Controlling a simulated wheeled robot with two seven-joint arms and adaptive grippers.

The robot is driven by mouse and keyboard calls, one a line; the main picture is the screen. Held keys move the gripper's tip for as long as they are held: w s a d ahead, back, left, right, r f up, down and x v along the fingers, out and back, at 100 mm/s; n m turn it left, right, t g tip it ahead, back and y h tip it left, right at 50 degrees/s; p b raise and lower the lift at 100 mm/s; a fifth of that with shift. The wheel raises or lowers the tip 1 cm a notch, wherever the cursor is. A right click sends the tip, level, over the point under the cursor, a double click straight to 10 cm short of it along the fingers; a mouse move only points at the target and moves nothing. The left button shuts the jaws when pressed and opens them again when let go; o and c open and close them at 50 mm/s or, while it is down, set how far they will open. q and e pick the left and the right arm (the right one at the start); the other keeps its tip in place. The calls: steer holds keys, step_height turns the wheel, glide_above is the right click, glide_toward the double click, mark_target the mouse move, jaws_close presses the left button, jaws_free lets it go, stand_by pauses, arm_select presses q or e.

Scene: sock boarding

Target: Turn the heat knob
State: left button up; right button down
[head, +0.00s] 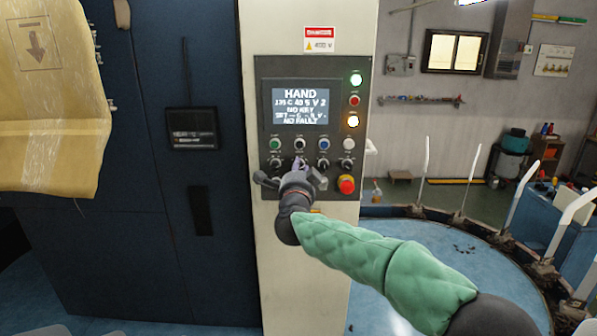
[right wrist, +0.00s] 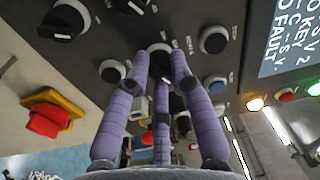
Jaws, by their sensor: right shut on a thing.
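The dark control panel (head: 262,100) is on a pale cabinet in the head view, with a row of small black knobs below a row of coloured buttons. My right gripper (head: 300,165) is at the second knob from the left in that row. In the right wrist view its purple fingers (right wrist: 160,66) are closed around a dark knob (right wrist: 159,48), which they partly hide. The labels are too small to read, so I cannot tell by name which knob is the heat knob. My left gripper is out of view.
The display (head: 300,105) reads HAND, 135 C and NO FAULT. A red mushroom button (head: 347,184) sits close to the right of my gripper. Lit lamps (head: 355,79) are beside the display. A round blue platform (head: 470,255) with upright white forms is at the right.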

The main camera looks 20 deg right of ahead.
steer(key=shift+d+r, duration=0.2)
steer(key=shift+r, duration=0.15)
steer(key=c, duration=1.1)
jaws_free()
steer(key=shift+f, duration=0.2)
steer(key=shift+s+a, duration=0.1)
steer(key=v, duration=1.1)
steer(key=shift+s+f, duration=0.1)
steer(key=shift+s, duration=0.35)
